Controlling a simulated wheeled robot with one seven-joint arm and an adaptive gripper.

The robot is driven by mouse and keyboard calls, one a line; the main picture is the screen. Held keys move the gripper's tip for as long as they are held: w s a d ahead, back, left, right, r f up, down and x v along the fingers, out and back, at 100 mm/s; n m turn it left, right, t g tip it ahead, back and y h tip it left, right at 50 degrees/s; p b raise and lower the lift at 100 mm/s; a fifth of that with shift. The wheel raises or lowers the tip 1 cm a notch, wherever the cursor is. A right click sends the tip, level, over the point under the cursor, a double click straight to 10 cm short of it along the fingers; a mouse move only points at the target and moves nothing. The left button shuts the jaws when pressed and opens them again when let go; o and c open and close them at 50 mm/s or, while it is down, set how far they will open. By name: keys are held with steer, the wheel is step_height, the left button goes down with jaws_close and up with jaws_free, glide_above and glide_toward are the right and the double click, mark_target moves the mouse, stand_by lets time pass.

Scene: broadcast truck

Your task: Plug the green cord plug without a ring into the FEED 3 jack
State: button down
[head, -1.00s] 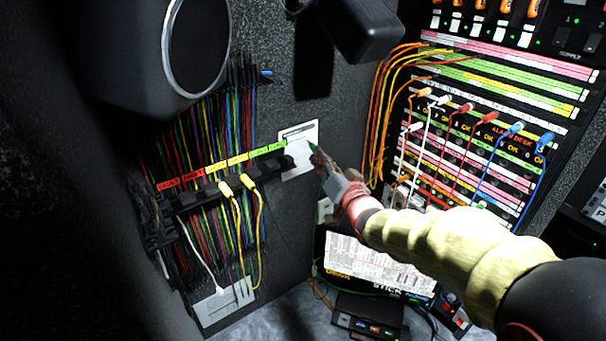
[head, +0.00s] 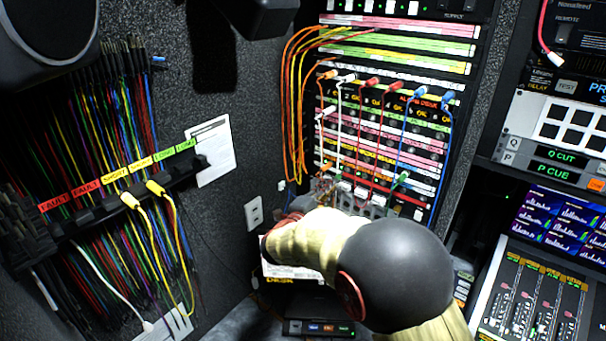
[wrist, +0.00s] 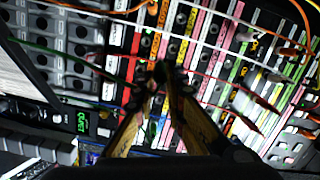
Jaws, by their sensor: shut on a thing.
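My gripper (head: 326,188) is in front of the lower left part of the patch panel (head: 384,130), partly hidden by my own arm in the head view. In the wrist view my gripper (wrist: 158,78) has its fingertips close together, pointing at the coloured jack rows. A thin green cord (wrist: 50,50) runs from the left toward the fingertips. The held green plug is mostly hidden there, and I cannot tell whether it has a ring or touches the panel. Another green plug (head: 402,178) sits low on the panel. The FEED 3 label is not readable.
Orange, white, red and blue cords (head: 446,98) hang across the panel close to my gripper. A cord rack (head: 100,208) with hanging cords and two yellow plugs (head: 142,193) is on the left wall. A mixing console (head: 525,290) stands at the right.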

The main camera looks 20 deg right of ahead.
steer(key=f+m, duration=0.1)
steer(key=s+d+f+g+h, duration=0.1)
steer(key=s+f+m+g, duration=0.1)
steer(key=shift+s+d+f+m+h+b, duration=0.15)
steer(key=shift+d+f+m+h+b, duration=0.15)
steer(key=shift+d+f, duration=0.1)
steer(key=shift+f+b, duration=0.1)
steer(key=shift+b, duration=0.45)
steer(key=shift+b+x, duration=0.8)
steer(key=shift+x, duration=2.05)
steer(key=shift+b, duration=0.85)
steer(key=shift+b+x, duration=0.65)
steer(key=shift+x, duration=1.45)
steer(key=c, duration=1.7)
jaws_free()
steer(key=shift+c, duration=0.2)
